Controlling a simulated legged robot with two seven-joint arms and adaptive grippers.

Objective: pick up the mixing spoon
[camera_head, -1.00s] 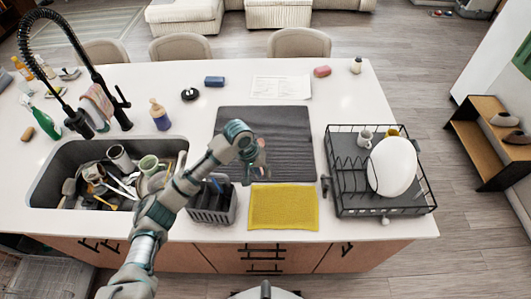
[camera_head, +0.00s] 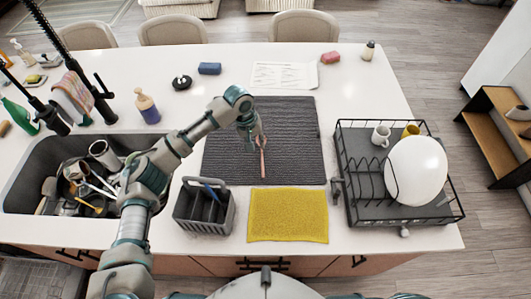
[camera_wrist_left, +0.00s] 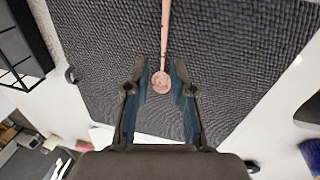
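The mixing spoon (camera_head: 263,162) is pinkish and slim, on the dark ribbed mat (camera_head: 300,125) on the white counter. In the left wrist view its round end (camera_wrist_left: 161,83) is between the two fingers and its handle (camera_wrist_left: 165,30) runs to the top edge. My left gripper (camera_head: 258,136) is over the mat at the spoon. In the left wrist view the left gripper (camera_wrist_left: 160,73) is open, with a gap on both sides of the spoon. I cannot tell how far the fingers are above the mat. My right gripper is not in view.
A grey caddy (camera_head: 205,222) and a yellow cloth (camera_head: 287,228) lie in front of the mat. A black dish rack (camera_head: 373,205) with a white plate (camera_head: 416,171) stands to the right. The sink (camera_head: 28,168), full of dishes, is at left.

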